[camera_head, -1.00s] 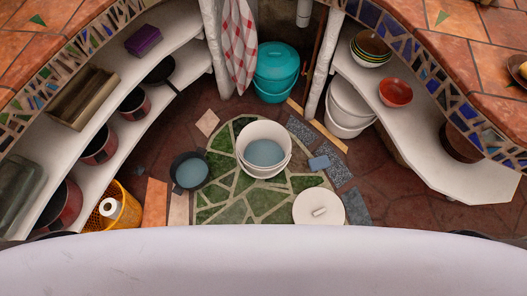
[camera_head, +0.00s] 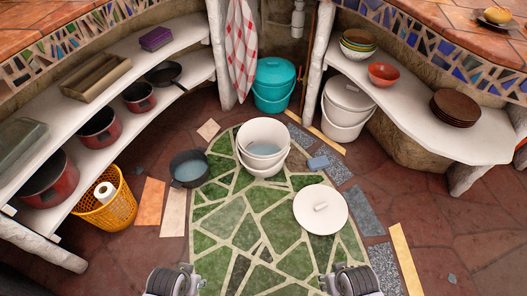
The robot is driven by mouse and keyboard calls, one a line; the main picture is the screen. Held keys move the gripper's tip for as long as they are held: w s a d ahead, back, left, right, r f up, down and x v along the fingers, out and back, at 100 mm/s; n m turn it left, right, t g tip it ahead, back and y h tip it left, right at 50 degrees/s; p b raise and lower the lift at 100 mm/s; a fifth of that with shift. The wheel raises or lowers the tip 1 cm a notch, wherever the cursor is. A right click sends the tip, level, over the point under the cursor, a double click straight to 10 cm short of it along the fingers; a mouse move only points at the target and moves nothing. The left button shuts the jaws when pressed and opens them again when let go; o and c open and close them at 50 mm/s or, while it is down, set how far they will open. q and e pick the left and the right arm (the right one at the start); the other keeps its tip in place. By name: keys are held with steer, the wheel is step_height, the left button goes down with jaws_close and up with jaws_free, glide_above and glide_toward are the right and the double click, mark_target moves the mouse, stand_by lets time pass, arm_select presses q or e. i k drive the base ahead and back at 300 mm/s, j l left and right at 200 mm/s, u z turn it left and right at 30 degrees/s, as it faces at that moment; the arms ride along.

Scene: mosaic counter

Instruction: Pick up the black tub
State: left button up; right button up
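The black tub (camera_head: 188,168) stands upright on the floor left of centre, with bluish water in it. It is close beside a white bucket (camera_head: 263,140) that also holds bluish water. My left gripper (camera_head: 175,281) and my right gripper (camera_head: 351,281) show at the bottom edge, cut off by the frame. Both are well short of the tub, with floor between. Their fingers cannot be made out, so their opening is unclear. I see nothing held in them.
A round white lid (camera_head: 320,209) and a blue sponge (camera_head: 318,163) lie right of the white bucket. A yellow basket (camera_head: 108,206) stands left. A teal bucket (camera_head: 274,88) stands behind. Curved white shelves flank both sides. The green stone floor in front is clear.

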mark_target(189, 169)
steer(key=i+l+u, duration=0.15)
steer(key=i+u, duration=0.3)
steer(key=i, duration=1)
